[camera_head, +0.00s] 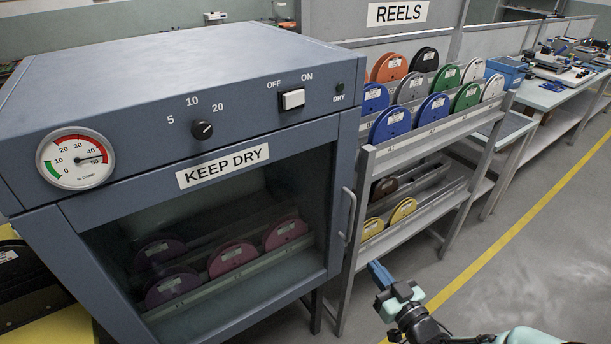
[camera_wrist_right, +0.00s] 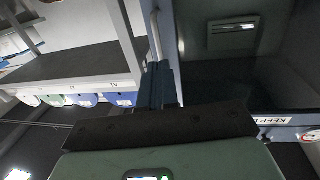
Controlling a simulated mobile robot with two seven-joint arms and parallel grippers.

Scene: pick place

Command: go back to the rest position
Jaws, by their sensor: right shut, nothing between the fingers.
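My right gripper (camera_head: 380,274) is shut and empty. In the head view it is low, in front of the rack and to the right of the grey-blue dry cabinet, with open air around it. In the right wrist view its shut fingers (camera_wrist_right: 158,86) point up the picture, with the door handle (camera_wrist_right: 155,35) beyond them. The cabinet (camera_head: 190,75) has a glass door that looks closed, with a handle (camera_head: 347,215) on its right edge. Several dark red reels (camera_head: 232,257) show dimly behind the glass. My left gripper is not in view.
The reel rack (camera_head: 440,130) beside the cabinet holds orange, black, blue, grey, green and white reels on top, and yellow and brown ones below. A workbench (camera_head: 555,95) with a blue bin (camera_head: 507,70) stands further right. The floor (camera_head: 540,250) right of the yellow line is clear.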

